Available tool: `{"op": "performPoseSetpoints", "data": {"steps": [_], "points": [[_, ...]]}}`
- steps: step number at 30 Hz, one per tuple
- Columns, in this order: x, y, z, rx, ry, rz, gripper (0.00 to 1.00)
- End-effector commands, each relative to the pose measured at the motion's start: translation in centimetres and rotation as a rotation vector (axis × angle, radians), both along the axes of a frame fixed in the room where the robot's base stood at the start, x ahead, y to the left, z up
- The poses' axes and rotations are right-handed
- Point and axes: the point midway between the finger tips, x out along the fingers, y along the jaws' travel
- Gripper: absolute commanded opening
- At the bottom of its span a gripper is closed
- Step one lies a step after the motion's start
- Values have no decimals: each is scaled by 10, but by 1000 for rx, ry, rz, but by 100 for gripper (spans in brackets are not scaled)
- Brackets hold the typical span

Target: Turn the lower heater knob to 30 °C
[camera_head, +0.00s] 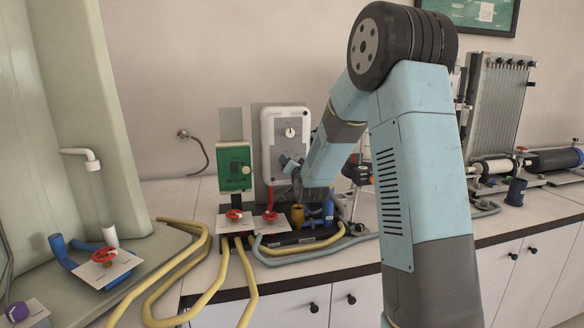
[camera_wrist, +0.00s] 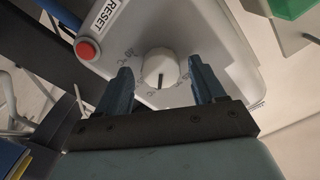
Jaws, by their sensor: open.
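The heater is a white box (camera_head: 285,140) on the back wall, with a small round white dial or knob (camera_head: 291,132) on its upper part. My gripper (camera_head: 291,166) is at the lower part of the box and hides what lies there. In the wrist view, a round white knob (camera_wrist: 159,68) with a dark pointer mark sits on the heater face (camera_wrist: 185,35). The pointer mark is toward the bottom of the picture. My gripper's open fingers (camera_wrist: 159,66) stand on either side of the knob, with gaps visible.
A red button (camera_wrist: 87,49) beside a RESET label (camera_wrist: 107,13) is near the left finger. A green box (camera_head: 235,167) hangs left of the heater. Red valves (camera_head: 234,214), yellow hoses (camera_head: 205,290) and pipes crowd the bench below. A manometer board (camera_head: 497,100) stands at right.

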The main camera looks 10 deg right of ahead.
Motion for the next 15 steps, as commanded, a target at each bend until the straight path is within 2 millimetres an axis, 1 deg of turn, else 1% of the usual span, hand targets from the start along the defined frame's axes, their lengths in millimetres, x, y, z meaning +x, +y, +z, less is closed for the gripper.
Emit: {"op": "performPoseSetpoints", "data": {"steps": [4,7,11,15], "points": [[-4,0,0,0,-1,1,69],[-15,0,1,-1,-1,1,69],[-37,0,1,-1,-1,1,69],[-65,0,0,0,1,1,69]]}}
